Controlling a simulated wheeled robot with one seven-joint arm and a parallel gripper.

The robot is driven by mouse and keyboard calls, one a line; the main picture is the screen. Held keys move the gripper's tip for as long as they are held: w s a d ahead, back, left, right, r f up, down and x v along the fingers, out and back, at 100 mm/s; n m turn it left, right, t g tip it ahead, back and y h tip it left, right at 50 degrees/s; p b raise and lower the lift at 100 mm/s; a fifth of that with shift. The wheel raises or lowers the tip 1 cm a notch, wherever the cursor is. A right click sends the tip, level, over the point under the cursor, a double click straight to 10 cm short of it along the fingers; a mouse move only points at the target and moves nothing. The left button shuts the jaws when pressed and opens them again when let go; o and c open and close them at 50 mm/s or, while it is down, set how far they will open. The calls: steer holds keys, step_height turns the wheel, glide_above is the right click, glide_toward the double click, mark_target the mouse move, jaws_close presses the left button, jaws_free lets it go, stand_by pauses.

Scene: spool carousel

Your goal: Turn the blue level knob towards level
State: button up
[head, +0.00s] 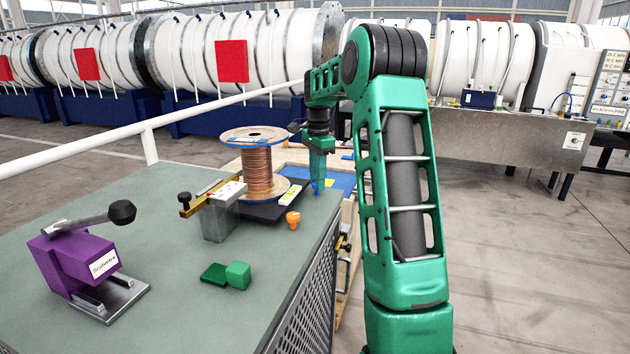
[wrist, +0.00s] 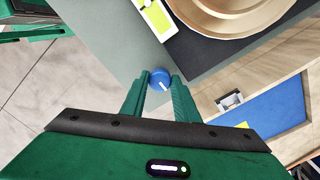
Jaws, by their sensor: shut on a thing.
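The blue level knob (wrist: 158,76) sits between the two green fingertips of my gripper (wrist: 160,82) in the wrist view. My gripper is shut on it. A short white mark shows on the knob's face, pointing to the lower right in that view. In the head view my gripper (head: 318,178) points down at the right edge of the green-grey bench, and only a bit of blue shows at its tips. A white plate with a yellow-green patch (wrist: 153,17) lies close to the knob; it also shows in the head view (head: 291,193).
A copper wire spool (head: 257,168) stands on a dark plate left of my gripper. An orange knob (head: 293,218), green blocks (head: 238,275) and a purple lever device (head: 85,262) are on the bench (head: 180,310). A wooden surface with a blue sheet (wrist: 268,112) lies beyond the bench edge.

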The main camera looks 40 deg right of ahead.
steer(key=shift+w+r, duration=0.1)
steer(key=shift+w, duration=0.05)
steer(key=n, duration=0.4)
steer(key=shift+w+r+n, duration=0.1)
steer(key=shift+n, duration=0.3)
steer(key=shift+o, duration=0.2)
steer(key=n, duration=0.4)
steer(key=shift+n, duration=0.4)
steer(key=shift+w, duration=0.1)
steer(key=o, duration=0.7)
steer(key=shift+a, duration=0.1)
steer(key=shift+o, duration=0.2)
step_height(320, 180, up, 10)
steer(key=shift+r, duration=0.25)
